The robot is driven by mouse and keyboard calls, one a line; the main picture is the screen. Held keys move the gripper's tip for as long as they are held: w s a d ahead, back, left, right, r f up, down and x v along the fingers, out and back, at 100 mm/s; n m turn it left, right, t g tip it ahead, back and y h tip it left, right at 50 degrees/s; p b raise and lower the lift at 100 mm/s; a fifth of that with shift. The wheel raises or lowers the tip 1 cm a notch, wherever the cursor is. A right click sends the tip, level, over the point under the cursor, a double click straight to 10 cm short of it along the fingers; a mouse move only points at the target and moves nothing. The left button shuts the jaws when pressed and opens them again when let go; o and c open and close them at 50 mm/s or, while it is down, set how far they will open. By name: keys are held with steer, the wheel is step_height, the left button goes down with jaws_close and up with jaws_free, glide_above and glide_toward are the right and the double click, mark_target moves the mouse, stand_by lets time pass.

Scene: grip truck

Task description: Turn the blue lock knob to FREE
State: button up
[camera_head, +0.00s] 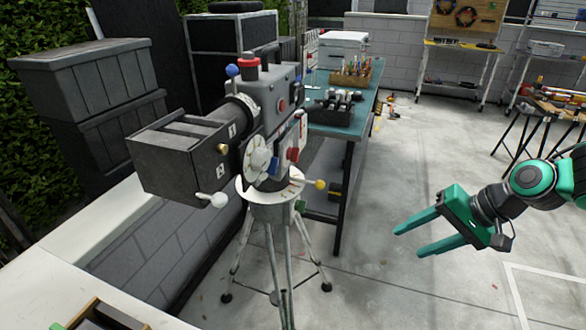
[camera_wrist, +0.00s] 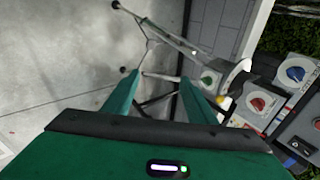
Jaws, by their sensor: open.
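A large dark film camera (camera_head: 185,150) stands on a tripod (camera_head: 285,240) left of centre in the head view. The blue knob (camera_head: 273,166) is low on its side, beside a red knob (camera_head: 293,154). In the wrist view the blue knob (camera_wrist: 295,73) sits on a pale plate at the right edge, with the red knob (camera_wrist: 257,105) next to it. I cannot read any FREE mark or tell the knob's setting. My gripper (camera_head: 410,241) is open and empty in mid-air, well to the right of the camera. Its fingers (camera_wrist: 160,80) touch nothing.
A blue-ball lever (camera_head: 232,70), a white-ball handle (camera_head: 218,199) and a yellow-ball handle (camera_head: 320,184) stick out around the camera. A teal workbench (camera_head: 345,115) stands behind it. Clear concrete floor (camera_head: 385,290) lies between the tripod and my gripper.

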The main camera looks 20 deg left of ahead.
steer(key=w+a+r+m+g+y, duration=0.1)
steer(key=a+r+y, duration=0.15)
steer(key=a, duration=0.45)
steer(key=w+a+r+y, duration=0.1)
steer(key=a+y, duration=0.2)
steer(key=a, duration=0.4)
steer(key=m+y, duration=0.4)
steer(key=y, duration=0.2)
glide_toward(277, 167)
steer(key=shift+t+h, duration=0.25)
steer(key=shift+t, duration=0.05)
steer(key=a, duration=0.9)
steer(key=shift+w+r, duration=0.15)
steer(key=shift+r, duration=0.1)
